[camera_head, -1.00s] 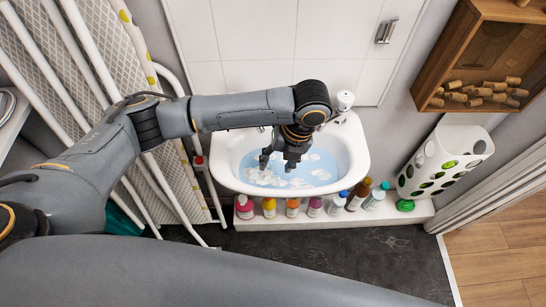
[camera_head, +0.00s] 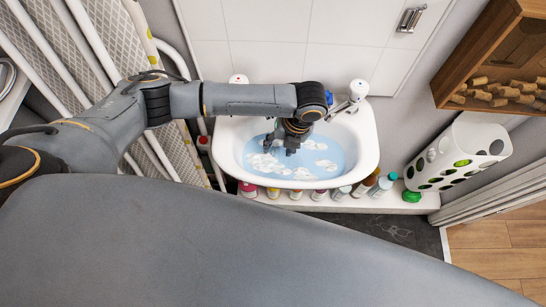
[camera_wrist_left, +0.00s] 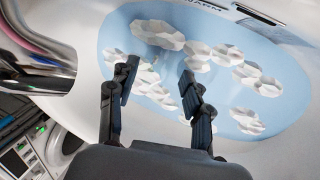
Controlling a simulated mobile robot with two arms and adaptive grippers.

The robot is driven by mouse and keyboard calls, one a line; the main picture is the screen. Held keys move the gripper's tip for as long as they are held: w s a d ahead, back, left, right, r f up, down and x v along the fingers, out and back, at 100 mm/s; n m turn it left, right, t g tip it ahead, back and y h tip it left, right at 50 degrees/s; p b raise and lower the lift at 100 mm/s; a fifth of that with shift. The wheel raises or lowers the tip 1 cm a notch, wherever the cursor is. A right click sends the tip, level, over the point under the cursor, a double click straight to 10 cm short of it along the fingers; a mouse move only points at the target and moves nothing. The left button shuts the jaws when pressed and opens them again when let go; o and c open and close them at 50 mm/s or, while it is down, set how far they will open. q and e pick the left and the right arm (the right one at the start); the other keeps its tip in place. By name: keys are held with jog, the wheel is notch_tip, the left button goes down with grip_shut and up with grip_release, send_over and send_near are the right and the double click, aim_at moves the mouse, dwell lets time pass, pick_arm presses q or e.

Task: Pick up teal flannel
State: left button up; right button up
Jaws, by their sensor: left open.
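I cannot make out a teal flannel in either current view. The white sink (camera_head: 368,150) holds light blue water (camera_head: 335,153) with patches of white foam (camera_head: 262,161). My left gripper (camera_head: 280,146) is over the basin, pointing down. In the left wrist view my left gripper (camera_wrist_left: 157,80) has its two fingers apart, with foam and blue water (camera_wrist_left: 225,100) showing between and beyond them. Whether the fingertips touch the water is unclear. Anything under the foam is hidden. My right gripper is not in view.
Several bottles (camera_head: 368,185) line a ledge below the front rim. A white bag holder (camera_head: 455,155) and a wooden box of corks (camera_head: 505,65) are at right. A patterned ironing board (camera_head: 120,50) leans at left.

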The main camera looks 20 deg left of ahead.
aim_at(274, 157)
pick_arm(q)
jog(key=f, duration=0.2)
jog(key=s+f, duration=0.1)
jog(key=shift+s+a+f+p, duration=0.1)
jog(key=shift+a+f+p, duration=0.2)
jog(key=shift+a, duration=0.1)
jog(key=shift+a+f, duration=0.1)
jog(key=shift+f, duration=0.4)
jog(key=c, duration=0.8)
jog(key=shift+c, duration=0.3)
jog(key=shift+r, duration=0.1)
notch_tip(274, 157, up, 10)
jog(key=shift+f, duration=0.1)
